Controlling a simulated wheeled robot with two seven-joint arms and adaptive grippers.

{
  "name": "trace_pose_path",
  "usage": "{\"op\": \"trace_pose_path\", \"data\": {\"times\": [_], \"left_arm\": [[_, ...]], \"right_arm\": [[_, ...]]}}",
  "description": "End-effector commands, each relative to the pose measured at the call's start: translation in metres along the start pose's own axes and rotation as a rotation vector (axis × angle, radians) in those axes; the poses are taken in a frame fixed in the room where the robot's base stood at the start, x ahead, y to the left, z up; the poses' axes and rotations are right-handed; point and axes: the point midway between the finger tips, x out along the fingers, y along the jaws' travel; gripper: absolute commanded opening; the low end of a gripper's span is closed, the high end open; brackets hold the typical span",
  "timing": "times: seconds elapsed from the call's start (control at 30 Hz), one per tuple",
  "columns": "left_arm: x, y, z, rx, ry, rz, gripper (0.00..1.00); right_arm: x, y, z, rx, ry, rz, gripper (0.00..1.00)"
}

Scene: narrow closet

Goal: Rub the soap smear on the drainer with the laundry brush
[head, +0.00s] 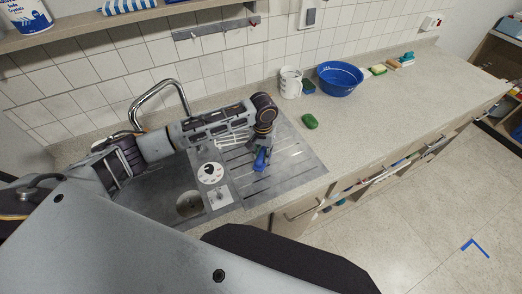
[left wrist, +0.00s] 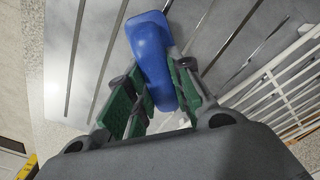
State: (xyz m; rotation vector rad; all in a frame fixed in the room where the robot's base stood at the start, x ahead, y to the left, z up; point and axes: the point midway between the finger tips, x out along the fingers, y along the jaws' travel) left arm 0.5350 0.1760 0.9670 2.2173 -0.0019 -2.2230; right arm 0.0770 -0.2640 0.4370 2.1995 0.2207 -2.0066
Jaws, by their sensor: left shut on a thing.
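The steel drainer (head: 299,164), with long grooves, lies to the right of the sink bowl in the head view. It also fills the upper left of the left wrist view (left wrist: 104,45). My left gripper (head: 262,152) is over the drainer and shut on a blue thing, which I take as the laundry brush (head: 260,160). In the left wrist view the blue brush (left wrist: 152,50) sits between the green finger pads (left wrist: 158,100). Its bristles are hidden, and I cannot tell whether it touches the drainer. I cannot make out the soap smear clearly. My right gripper is not in view.
A white rack (head: 235,134) stands beside my left gripper. A green thing (head: 310,121) lies behind the drainer's right part. A white mug (head: 290,82) and blue basin (head: 340,78) stand farther back. The tap (head: 160,95) rises behind the bowl.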

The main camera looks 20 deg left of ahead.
Motion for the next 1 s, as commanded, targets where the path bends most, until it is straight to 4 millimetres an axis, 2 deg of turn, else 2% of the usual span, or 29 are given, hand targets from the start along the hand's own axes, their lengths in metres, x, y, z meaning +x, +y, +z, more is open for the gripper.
{"op": "trace_pose_path", "data": {"times": [0.53,1.0], "left_arm": [[-0.001,0.004,0.004,0.000,0.001,0.001,0.03],[0.002,0.021,0.021,0.000,0.000,0.001,0.03]], "right_arm": [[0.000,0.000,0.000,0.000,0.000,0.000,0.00],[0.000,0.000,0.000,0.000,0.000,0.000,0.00]]}}
